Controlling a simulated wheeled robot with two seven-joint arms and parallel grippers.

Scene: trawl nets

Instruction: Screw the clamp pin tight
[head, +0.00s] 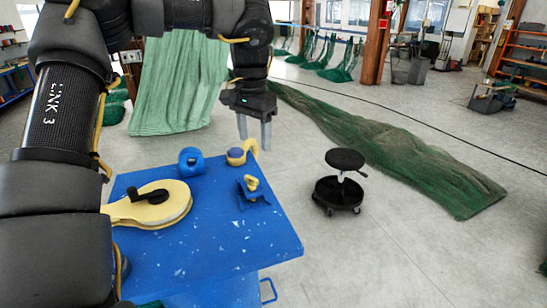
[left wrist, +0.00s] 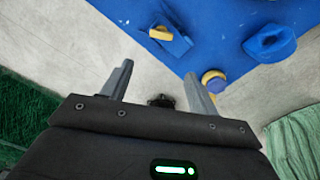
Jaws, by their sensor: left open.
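My left gripper (head: 254,136) is open and empty, its fingers pointing down beyond the far right edge of the blue table (head: 250,240). Its spread fingers also show in the left wrist view (left wrist: 160,76). A small blue fixture (head: 250,198) with a yellow piece in it stands on the table, nearer to me than the gripper; it shows at the top of the left wrist view (left wrist: 175,42). A yellow hook-shaped piece with a blue-grey round face (head: 236,157) sits at the far edge. I cannot make out which part is the clamp pin. My right gripper is out of view.
A blue block (head: 190,161) and a yellow disc with a black handle (head: 150,208) are on the table. A black wheeled stool (head: 346,160) stands to the right. A green net (head: 400,155) lies on the floor; another (head: 180,85) hangs behind my left arm.

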